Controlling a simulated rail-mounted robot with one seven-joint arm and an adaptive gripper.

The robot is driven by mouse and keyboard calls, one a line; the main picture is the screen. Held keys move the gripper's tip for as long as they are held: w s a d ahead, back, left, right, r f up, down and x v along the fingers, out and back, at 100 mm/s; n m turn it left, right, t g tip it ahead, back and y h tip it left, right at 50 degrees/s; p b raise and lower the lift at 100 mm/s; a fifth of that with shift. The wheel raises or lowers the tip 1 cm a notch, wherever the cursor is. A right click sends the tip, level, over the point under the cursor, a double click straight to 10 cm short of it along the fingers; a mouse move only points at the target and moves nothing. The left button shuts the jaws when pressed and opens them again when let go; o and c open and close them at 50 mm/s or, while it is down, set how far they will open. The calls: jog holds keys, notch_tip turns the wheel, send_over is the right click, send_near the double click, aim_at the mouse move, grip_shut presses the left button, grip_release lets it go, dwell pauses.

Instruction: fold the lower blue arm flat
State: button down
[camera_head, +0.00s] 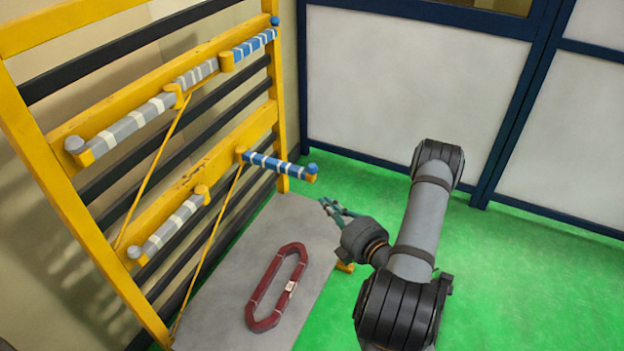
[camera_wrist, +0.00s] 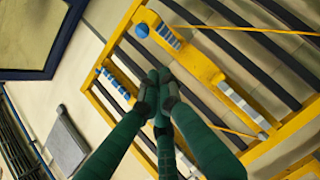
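The lower blue arm (camera_head: 272,163) is a blue-and-white striped bar on the lower yellow rail. It sticks out from the rack, with its blue-capped free end towards the right. In the wrist view, what looks like the same arm (camera_wrist: 170,38) is foreshortened, its round blue cap facing me. My gripper (camera_head: 328,206) has dark teal fingers and is below and right of the arm's free end, apart from it. In the wrist view its fingertips (camera_wrist: 158,82) are drawn together, with nothing seen between them.
The upper blue arm (camera_head: 255,45) and the grey striped arms (camera_head: 172,222) lie along the rails. Yellow straps (camera_head: 208,255) slant down from the rack. A dark red coil (camera_head: 262,290) lies on a grey slab (camera_head: 215,315) below. Green floor (camera_head: 510,265) is open at the right.

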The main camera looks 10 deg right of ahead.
aim_at(312, 179)
jog(key=shift+w+d+f+x, duration=0.15)
jog(key=shift+d+x, duration=0.3)
jog(key=shift+x, duration=1.7)
jog(key=shift+w+d+x, duration=0.15)
jog(key=shift+d+x, duration=0.25)
jog(key=shift+x, duration=1.75)
jog(key=shift+w+d+f+x, duration=0.1)
jog(key=shift+d+x, duration=0.35)
jog(key=shift+x, duration=1.7)
jog(key=shift+d, duration=0.1)
